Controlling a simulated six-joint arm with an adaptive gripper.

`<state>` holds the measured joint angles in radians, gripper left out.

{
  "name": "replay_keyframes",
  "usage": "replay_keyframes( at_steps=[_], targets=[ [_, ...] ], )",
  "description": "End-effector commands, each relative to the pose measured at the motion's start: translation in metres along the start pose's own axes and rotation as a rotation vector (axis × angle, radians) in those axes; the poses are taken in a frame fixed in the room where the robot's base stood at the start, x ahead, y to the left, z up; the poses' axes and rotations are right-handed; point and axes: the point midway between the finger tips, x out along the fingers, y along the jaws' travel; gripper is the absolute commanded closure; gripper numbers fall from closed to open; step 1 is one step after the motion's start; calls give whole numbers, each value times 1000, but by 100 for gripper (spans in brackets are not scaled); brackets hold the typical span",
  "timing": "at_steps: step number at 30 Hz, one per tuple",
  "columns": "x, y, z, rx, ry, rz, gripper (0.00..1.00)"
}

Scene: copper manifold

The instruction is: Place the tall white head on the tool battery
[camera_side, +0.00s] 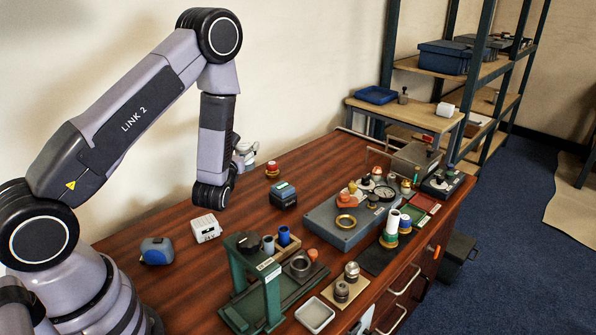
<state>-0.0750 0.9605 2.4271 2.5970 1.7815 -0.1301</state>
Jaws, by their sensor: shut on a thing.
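My gripper (246,154) is beyond my wrist, above the back of the table, and mostly hidden by it. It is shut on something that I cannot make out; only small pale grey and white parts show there. A dark block with a blue-grey top (283,195) stands on the table below and right of my gripper. A white box with dark lettering (206,228) is nearer; I cannot tell which is the tool battery.
A grey case (345,232) with small parts and a brass ring lies right of centre. A green stand (271,295) rises at the front. A blue tape measure (156,251) is at left. A white tray (315,316) is in front. Bare wood lies between the blocks.

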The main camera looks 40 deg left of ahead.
Motion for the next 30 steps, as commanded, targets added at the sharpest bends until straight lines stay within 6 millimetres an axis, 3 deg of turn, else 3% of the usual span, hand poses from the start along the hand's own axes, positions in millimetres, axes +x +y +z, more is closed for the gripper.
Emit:
replay_keyframes(
  at_steps=[3, 5, 8, 14, 18, 24, 30],
  targets=[
    [-15, -14, 7, 0, 1, -90, 93],
    [-14, -18, 7, -1, -1, -110, 93],
    [0, -25, 0, -2, -4, -118, 93],
    [49, -43, -23, -2, -5, -116, 93],
    [77, -53, -48, 1, 1, -115, 93],
    [100, -62, -78, 2, -1, -115, 93],
    [111, -66, -92, 2, 0, -115, 93]
  ],
)
